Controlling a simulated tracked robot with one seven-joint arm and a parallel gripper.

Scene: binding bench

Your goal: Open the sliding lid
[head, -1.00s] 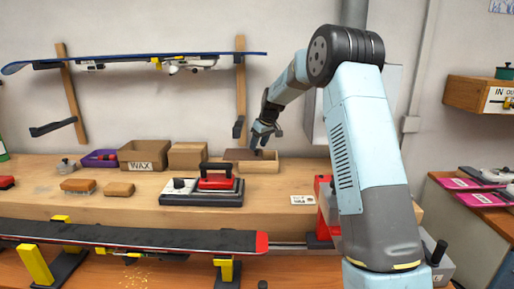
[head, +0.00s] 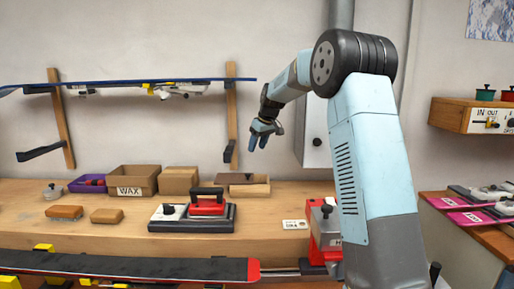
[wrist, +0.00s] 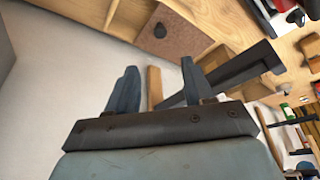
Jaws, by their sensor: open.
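The small pale wooden box (head: 250,190) stands at the back of the bench, right of the cardboard boxes. Its brown lid (head: 236,178) lies on top, set toward the left, with paler wood showing at the right end of the box. In the wrist view the lid (wrist: 190,38) looks speckled brown and bears a dark round knob (wrist: 160,30) near one end. How wide any opening is I cannot tell. My gripper (head: 264,136) hangs above the box, apart from it. In the wrist view its fingers (wrist: 158,85) are spread and empty.
A WAX carton (head: 135,181) is to the left. A ski (head: 120,265) lies along the front. A wall rack (head: 231,120) rises beside my gripper.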

